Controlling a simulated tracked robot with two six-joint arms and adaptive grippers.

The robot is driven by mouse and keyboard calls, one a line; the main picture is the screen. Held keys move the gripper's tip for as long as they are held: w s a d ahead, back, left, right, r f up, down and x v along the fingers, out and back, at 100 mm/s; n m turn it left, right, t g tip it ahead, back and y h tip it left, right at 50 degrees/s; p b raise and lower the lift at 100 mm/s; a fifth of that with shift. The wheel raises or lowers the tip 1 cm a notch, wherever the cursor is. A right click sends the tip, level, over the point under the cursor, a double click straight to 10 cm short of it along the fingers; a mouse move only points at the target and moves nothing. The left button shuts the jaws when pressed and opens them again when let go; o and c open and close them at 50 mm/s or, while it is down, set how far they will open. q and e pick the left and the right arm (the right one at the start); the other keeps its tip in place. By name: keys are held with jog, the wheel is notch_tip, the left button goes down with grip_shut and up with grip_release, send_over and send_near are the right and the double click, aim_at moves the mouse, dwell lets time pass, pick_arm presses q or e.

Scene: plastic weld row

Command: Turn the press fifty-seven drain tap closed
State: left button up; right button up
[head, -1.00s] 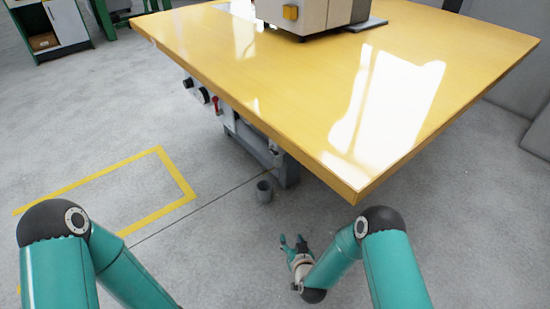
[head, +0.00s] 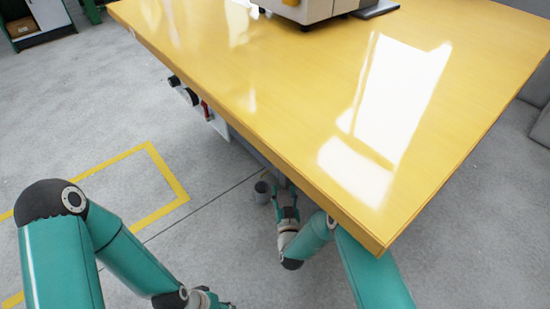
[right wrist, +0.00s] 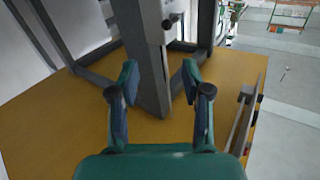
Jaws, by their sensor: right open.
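A small red part (head: 207,111), possibly the drain tap's lever, shows beside a grey panel under the table's left edge. It is too small to tell how it is turned. My left gripper (head: 212,299) shows only partly at the bottom edge.
The yellow table (head: 270,70) overhangs the right arm and carries a grey machine (head: 305,10). Black knobs (head: 190,96) sit under its left edge. Yellow-marked floor (head: 165,172) at left is open.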

jog(key=w+a+b, duration=0.1)
jog(key=w+b, duration=0.6)
jog(key=w, duration=0.8)
jog(key=shift+a, duration=0.3)
jog(key=shift+w, duration=0.1)
